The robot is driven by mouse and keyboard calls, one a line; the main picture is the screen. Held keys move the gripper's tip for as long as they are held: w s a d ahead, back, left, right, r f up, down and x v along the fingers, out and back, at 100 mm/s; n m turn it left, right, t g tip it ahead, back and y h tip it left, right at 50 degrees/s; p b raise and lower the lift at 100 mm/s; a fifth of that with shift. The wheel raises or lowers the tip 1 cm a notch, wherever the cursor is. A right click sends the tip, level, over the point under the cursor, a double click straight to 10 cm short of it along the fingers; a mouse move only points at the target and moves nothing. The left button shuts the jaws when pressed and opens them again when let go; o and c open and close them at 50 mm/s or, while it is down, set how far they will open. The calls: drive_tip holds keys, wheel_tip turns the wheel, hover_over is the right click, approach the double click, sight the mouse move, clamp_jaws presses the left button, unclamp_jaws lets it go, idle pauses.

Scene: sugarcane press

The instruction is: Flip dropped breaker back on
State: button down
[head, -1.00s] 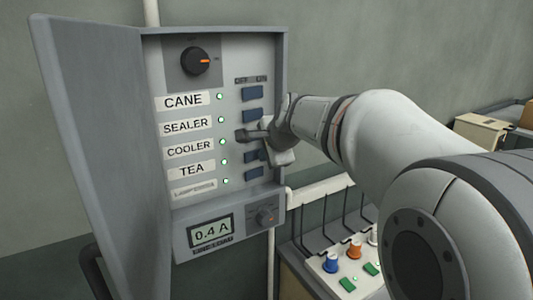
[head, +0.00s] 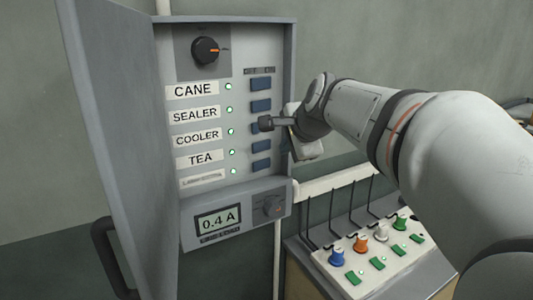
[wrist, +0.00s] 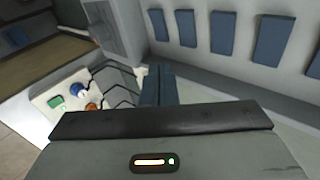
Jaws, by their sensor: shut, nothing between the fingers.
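The grey breaker panel (head: 215,150) stands open with rows labelled CANE, SEALER, COOLER, TEA and one too blurred to read. Blue breaker switches run down under OFF and ON marks: CANE (head: 261,84), SEALER (head: 261,106), TEA (head: 260,147) and the lowest (head: 261,165). The COOLER switch (head: 254,129) is partly hidden behind my fingertips. The switches look lined up in one column, and each row's small light glows. My gripper (head: 266,123) is shut and empty, in front of the COOLER row. In the wrist view its fingers (wrist: 158,85) are together, apart from the blue switches (wrist: 223,32).
The panel door (head: 115,140) hangs open at the left. A dial (head: 206,50) sits above the rows, and a 0.4 A display (head: 218,221) sits below. A control box (head: 370,250) with coloured knobs stands below right, under my arm.

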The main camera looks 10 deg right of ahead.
drive_tip(key=d+v, duration=0.1)
drive_tip(key=v, duration=0.5)
drive_tip(key=shift+d+r, duration=0.2)
